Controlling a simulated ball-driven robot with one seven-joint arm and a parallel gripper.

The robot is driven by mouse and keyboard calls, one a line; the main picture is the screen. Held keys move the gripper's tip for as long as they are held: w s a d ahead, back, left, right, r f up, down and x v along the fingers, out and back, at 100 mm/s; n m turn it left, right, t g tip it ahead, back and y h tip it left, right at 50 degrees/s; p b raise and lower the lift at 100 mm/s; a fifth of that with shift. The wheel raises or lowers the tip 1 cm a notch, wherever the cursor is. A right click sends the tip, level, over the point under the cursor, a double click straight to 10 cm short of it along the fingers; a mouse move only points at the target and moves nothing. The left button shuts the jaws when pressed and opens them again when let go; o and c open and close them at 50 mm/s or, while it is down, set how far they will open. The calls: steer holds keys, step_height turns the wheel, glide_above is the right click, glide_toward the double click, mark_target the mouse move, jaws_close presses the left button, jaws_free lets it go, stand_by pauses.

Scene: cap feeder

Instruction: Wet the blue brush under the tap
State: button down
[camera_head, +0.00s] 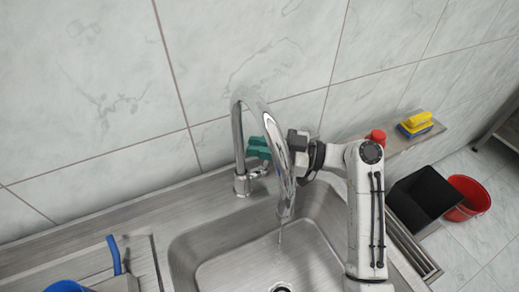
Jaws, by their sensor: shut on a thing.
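The curved chrome tap (238,130) stands behind the sink (205,240). A thin stream of water (281,237) falls from its spout into the basin. My gripper (260,150) is behind the spout, with its teal fingers pointing left, just above the tap's side lever (259,172). It is shut and appears to hold the lever, but the contact is partly hidden. A blue handle (114,255), which looks like the blue brush's, rises at the lower left, apart from my gripper. The brush's head is not visible.
A blue rounded thing (62,287) is cut off at the lower left. A yellow-and-blue block (415,123) and a red-topped thing (376,137) are on the ledge at right. A black bin (424,194) and red bucket (469,198) stand beyond. The tiled wall is close behind the tap.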

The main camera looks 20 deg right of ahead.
steer(key=c, duration=1.4)
jaws_free()
steer(key=shift+c, duration=0.2)
steer(key=shift+d, duration=0.1)
steer(key=b+v, duration=0.2)
steer(key=v, duration=0.8)
steer(key=shift+s+d+b, duration=0.3)
steer(key=shift+b, duration=0.05)
